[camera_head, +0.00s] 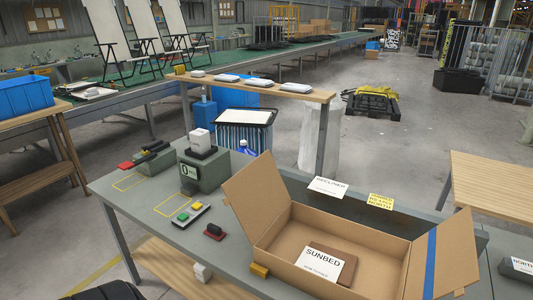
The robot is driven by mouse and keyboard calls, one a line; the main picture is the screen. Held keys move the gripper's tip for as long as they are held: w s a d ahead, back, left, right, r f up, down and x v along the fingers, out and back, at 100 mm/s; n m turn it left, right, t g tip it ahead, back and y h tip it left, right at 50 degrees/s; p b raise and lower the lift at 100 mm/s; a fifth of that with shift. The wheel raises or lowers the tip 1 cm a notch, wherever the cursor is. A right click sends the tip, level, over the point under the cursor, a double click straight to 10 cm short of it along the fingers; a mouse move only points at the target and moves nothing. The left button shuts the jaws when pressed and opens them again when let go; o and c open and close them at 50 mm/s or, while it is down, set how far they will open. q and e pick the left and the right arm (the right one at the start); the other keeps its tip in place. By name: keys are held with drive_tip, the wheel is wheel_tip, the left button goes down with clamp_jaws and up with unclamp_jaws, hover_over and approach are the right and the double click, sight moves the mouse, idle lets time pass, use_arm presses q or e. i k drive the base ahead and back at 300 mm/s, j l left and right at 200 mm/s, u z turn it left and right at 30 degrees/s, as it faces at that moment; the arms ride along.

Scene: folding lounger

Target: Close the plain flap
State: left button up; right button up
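An open cardboard box (378,240) stands on the grey workbench at the right. Its plain flap (262,196), with no stripe, stands up and leans outward on the left side of the box. The opposite flap (452,245) carries a blue stripe (429,265) and also stands up on the right side. Inside the box lie a brown flat piece (342,250) and a white card reading SUNBED (323,265). Neither of my grippers is in view.
A yellow block (260,271) touches the box's left front corner. The grey workbench (150,203) also holds a scale (203,172), a button box (190,214) and a dark red-topped item (213,232). A white label (328,187) and yellow label (381,201) stand behind the box.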

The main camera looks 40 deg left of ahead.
sight(258, 193)
drive_tip(key=u, duration=1.65)
